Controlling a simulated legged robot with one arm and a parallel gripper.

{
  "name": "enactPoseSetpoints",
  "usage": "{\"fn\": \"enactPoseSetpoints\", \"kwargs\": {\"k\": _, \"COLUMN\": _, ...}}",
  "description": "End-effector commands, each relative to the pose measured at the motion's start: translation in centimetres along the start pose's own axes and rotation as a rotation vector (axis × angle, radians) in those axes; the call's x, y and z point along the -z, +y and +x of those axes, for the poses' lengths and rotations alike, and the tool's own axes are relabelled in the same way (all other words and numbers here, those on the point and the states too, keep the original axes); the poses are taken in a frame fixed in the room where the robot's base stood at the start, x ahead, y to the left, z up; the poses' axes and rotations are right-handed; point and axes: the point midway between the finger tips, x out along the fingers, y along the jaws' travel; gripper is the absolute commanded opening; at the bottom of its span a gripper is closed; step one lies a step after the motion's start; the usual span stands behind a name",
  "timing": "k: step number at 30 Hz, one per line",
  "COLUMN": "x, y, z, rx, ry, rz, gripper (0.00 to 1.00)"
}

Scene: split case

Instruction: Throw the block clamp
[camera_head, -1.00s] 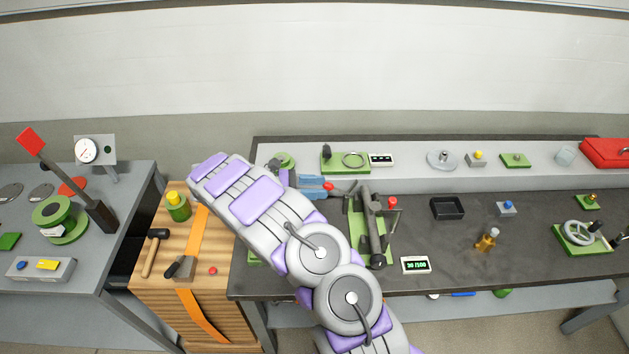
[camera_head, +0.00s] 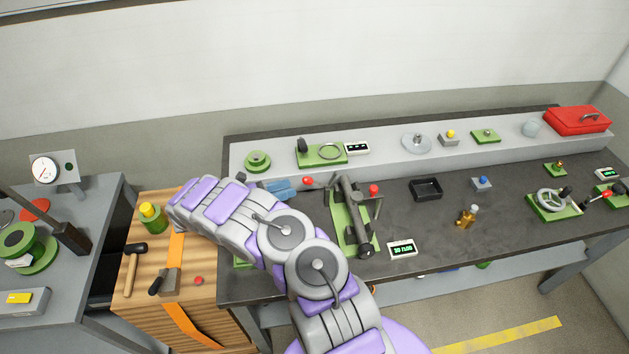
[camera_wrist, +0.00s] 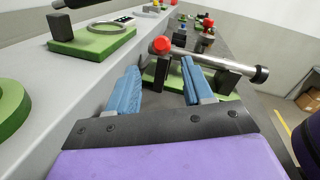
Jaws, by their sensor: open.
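A green base plate (camera_head: 341,222) on the dark bench carries a long grey steel bar on dark supports (camera_head: 353,212). A red ball knob (camera_head: 307,181) lies at its far left side, and a second red knob (camera_head: 373,189) stands to its right. I cannot tell for certain which part is the block clamp. My gripper (camera_head: 290,189) is open and empty, its blue fingers just left of the near red knob. In the wrist view, the fingers (camera_wrist: 161,72) spread apart, with the red knob (camera_wrist: 160,45) beyond and between the tips; I see no contact. The steel bar (camera_wrist: 235,66) passes behind the right finger.
A raised grey shelf (camera_head: 385,155) runs behind, with a green fixture (camera_head: 322,154) close to my gripper. A wooden bench (camera_head: 140,225) with a mallet (camera_head: 130,268) is at left.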

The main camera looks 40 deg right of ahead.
Motion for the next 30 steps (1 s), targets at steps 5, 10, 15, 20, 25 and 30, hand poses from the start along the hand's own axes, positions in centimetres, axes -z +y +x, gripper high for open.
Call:
{"fn": "enactPoseSetpoints", "kwargs": {"k": 5, "x": 0.0, "y": -0.1, "z": 3.6, "rx": 0.005, "ry": -0.001, "rz": 0.001, "gripper": 0.51}}
{"fn": "enactPoseSetpoints", "kwargs": {"k": 10, "x": 0.1, "y": -0.1, "z": 7.0, "rx": 0.004, "ry": 0.001, "rz": -0.001, "gripper": 0.51}}
{"fn": "enactPoseSetpoints", "kwargs": {"k": 15, "x": 0.1, "y": 0.0, "z": 9.2, "rx": 0.003, "ry": 0.001, "rz": -0.001, "gripper": 0.51}}
{"fn": "enactPoseSetpoints", "kwargs": {"k": 20, "x": 0.0, "y": 0.0, "z": 10.1, "rx": 0.000, "ry": 0.001, "rz": 0.000, "gripper": 0.51}}
{"fn": "enactPoseSetpoints", "kwargs": {"k": 25, "x": 0.0, "y": 0.0, "z": 10.2, "rx": -0.001, "ry": 0.001, "rz": 0.000, "gripper": 0.51}}
{"fn": "enactPoseSetpoints", "kwargs": {"k": 30, "x": 0.0, "y": 0.0, "z": 10.2, "rx": -0.001, "ry": 0.000, "rz": 0.000, "gripper": 0.48}}
